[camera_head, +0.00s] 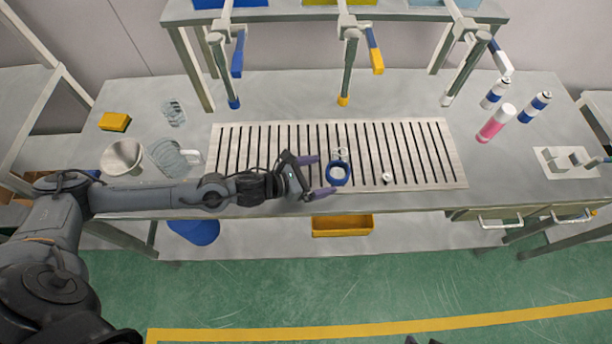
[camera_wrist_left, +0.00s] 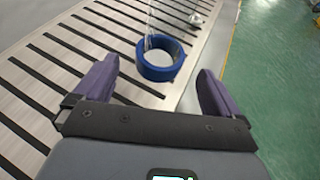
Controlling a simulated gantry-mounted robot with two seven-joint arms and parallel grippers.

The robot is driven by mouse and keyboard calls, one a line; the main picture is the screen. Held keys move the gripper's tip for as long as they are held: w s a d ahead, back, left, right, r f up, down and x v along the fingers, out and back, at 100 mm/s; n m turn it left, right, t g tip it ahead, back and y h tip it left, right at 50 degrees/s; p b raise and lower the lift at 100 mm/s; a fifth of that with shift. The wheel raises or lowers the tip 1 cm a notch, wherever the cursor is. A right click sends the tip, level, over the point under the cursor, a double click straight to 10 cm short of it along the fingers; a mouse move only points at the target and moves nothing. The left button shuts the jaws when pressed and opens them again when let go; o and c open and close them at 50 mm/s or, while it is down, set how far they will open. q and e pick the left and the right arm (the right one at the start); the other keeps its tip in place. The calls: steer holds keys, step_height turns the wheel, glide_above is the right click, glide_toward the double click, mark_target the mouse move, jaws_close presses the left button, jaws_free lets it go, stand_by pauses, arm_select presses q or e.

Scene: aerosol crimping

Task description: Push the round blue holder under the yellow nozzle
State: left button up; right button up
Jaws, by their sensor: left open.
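The round blue holder (camera_head: 338,182) is a ring on the slatted panel, near its front edge. It also shows in the left wrist view (camera_wrist_left: 158,73), ahead of the fingers. The yellow nozzle (camera_head: 343,101) is the yellow tip of the middle post, farther back and almost in line with the holder. My left gripper (camera_head: 321,175) is open, with one purple finger behind and one in front, just left of the holder. In the wrist view (camera_wrist_left: 150,90) the holder lies ahead of the gap between the fingers. My right gripper is not in view.
A clear object (camera_head: 340,152) is at the holder's far side. A small white piece (camera_head: 387,178) lies to its right on the slatted panel (camera_head: 455,160). Blue-tipped (camera_head: 234,103) and white-tipped (camera_head: 447,100) posts flank the yellow one. Cans (camera_head: 497,122) stand at right.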

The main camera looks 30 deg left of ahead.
mark_target(331, 172)
arm_select(q)
steer(key=shift+x, duration=2.9)
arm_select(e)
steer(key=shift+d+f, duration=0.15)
arm_select(q)
steer(key=c, duration=1.1)
steer(key=shift+o, duration=0.2)
steer(key=shift+w+a, duration=0.1)
steer(key=shift+a, duration=0.05)
